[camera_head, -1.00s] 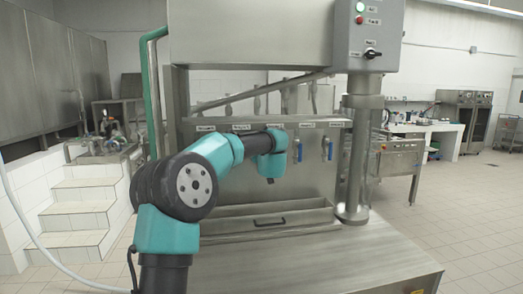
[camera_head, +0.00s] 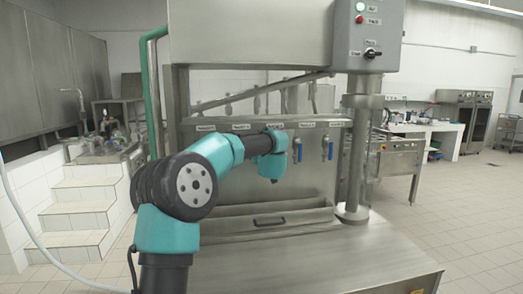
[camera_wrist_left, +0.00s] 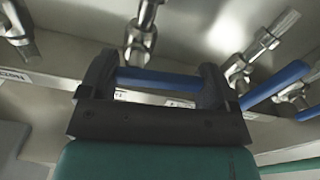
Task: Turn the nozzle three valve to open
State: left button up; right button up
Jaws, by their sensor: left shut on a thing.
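The filler's front panel carries a row of nozzle valves under small labels. In the left wrist view my left gripper (camera_wrist_left: 157,72) is shut on a blue valve handle (camera_wrist_left: 160,78), which lies across between its two dark fingers. A metal valve body (camera_wrist_left: 139,42) stands just behind that handle. In the head view my left wrist is in front of the third label from the left; its fingers and the held handle are hidden there. Two blue handles, the nearer (camera_head: 298,150) and the farther (camera_head: 328,148), hang down to the right of my wrist. My right gripper is out of view.
Another blue handle (camera_wrist_left: 275,85) is close to the right finger in the wrist view. A steel trough with a black handle (camera_head: 269,221) lies below the valves. A control box (camera_head: 368,37) and steel post (camera_head: 356,165) stand at the right.

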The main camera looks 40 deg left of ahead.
pick_arm(q)
jog(key=n, duration=0.4)
jog(key=shift+w+f, duration=0.1)
jog(key=shift+f, duration=0.3)
jog(key=n, duration=0.4)
jog(key=shift+w+d+f+n, duration=0.2)
jog(key=shift+d+f+n, duration=0.05)
jog(key=shift+f+n, duration=0.1)
jog(key=shift+w+d+f+n, duration=0.1)
jog(key=shift+w+d+n, duration=0.05)
jog(key=shift+n, duration=1.15)
jog(key=shift+w+d+f+n, duration=0.15)
jog(key=shift+w+n, duration=0.05)
jog(key=shift+n, duration=1.05)
jog(key=shift+w+d+f+n, duration=0.1)
jog(key=shift+w+d+n, duration=0.05)
jog(key=shift+n, duration=1.15)
jog(key=o, duration=0.8)
jog(key=shift+d, duration=0.1)
jog(key=v, duration=1.7)
jog(key=shift+s+d, duration=0.1)
